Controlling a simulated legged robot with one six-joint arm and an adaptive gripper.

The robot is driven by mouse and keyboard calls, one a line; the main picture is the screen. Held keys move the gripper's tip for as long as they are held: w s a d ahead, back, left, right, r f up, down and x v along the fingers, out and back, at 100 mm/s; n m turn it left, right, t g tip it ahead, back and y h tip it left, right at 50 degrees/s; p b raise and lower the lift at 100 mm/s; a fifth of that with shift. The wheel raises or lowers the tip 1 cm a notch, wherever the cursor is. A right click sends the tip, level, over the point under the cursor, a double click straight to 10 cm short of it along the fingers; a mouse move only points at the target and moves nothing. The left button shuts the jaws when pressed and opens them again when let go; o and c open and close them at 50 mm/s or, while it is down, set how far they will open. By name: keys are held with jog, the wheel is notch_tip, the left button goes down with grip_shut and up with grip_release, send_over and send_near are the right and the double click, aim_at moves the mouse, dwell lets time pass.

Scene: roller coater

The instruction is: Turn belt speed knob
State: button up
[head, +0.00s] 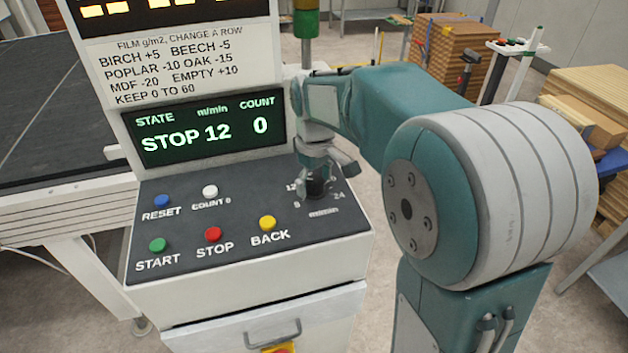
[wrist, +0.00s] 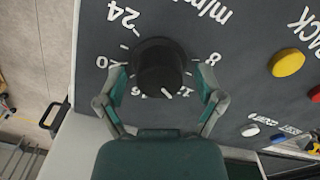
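The belt speed knob (wrist: 160,66) is a round black dial on the dark control panel, with printed speed numbers around it. Its white mark shows at the lower edge in the wrist view, by the numbers partly hidden there. In the head view the knob (head: 317,187) sits at the panel's right, under my gripper (head: 322,165). In the wrist view my gripper (wrist: 161,80) is open, with one finger on each side of the knob and a small gap on both sides. The green display (head: 205,127) reads STOP, 12 m/min and count 0.
Left of the knob are the yellow BACK (head: 267,223), red STOP (head: 213,234), green START (head: 158,245), blue RESET (head: 162,201) and white COUNT 0 (head: 210,191) buttons. A conveyor (head: 50,110) stands at left. Wood stacks (head: 440,55) stand behind.

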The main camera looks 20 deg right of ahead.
aim_at(314, 179)
jog(key=shift+r, duration=0.15)
notch_tip(314, 179, up, 12)
dwell(0.6)
jog(key=shift+w+f, duration=0.1)
jog(key=shift+f, duration=0.1)
jog(key=s+f+m+t, duration=0.2)
jog(key=s+f+m, duration=0.1)
jog(key=s, duration=0.7)
jog(key=s+f+m+t, duration=0.3)
jog(key=s+f, duration=0.1)
jog(key=s, duration=0.7)
jog(key=shift+f+t, duration=0.15)
jog(key=shift+t, duration=0.15)
dwell(1.1)
